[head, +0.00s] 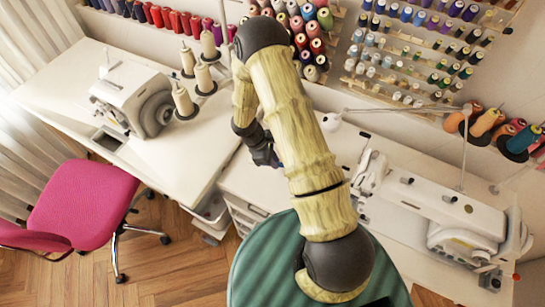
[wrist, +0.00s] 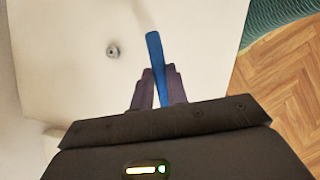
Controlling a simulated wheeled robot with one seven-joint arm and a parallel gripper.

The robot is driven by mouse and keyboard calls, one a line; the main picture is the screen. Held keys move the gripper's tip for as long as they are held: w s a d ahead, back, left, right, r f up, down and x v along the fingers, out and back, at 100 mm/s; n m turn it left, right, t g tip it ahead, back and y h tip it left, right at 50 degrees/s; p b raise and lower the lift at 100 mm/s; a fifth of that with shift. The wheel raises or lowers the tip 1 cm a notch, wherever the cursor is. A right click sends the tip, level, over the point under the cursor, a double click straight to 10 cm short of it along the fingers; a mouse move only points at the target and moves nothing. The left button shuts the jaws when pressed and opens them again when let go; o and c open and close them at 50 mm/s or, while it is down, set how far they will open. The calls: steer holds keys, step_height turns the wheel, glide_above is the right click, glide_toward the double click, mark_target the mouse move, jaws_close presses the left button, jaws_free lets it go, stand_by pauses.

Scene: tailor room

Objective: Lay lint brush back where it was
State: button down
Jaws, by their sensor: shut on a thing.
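My gripper (wrist: 158,72) is shut on the lint brush (wrist: 154,48), a slim blue piece between its two dark fingers. The brush's blue end sticks out past the fingertips over a white tabletop (wrist: 70,75). Its height above the top is hard to tell, and the rest of it is hidden by the gripper. In the head view my gripper (head: 265,153) is partly hidden behind my arm, near the gap between the two white sewing tables, and the brush cannot be made out clearly.
A small round grey metal piece (wrist: 112,51) lies on the tabletop left of the brush. Thread cones (head: 184,101) and a sewing machine (head: 135,100) stand on the left table. Another machine (head: 440,210) is on the right table. A pink chair (head: 85,205) stands at lower left.

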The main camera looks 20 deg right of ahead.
steer(key=shift+f, duration=0.1)
steer(key=shift+f+b, duration=0.95)
steer(key=shift+f, duration=0.25)
steer(key=shift+d+f+b, duration=0.15)
steer(key=shift+f+b, duration=0.3)
steer(key=shift+f, duration=0.2)
steer(key=shift+f+b, duration=0.9)
steer(key=shift+f, duration=0.4)
steer(key=shift+s+f, duration=0.1)
steer(key=shift+f, duration=0.15)
steer(key=c, duration=1.3)
jaws_free()
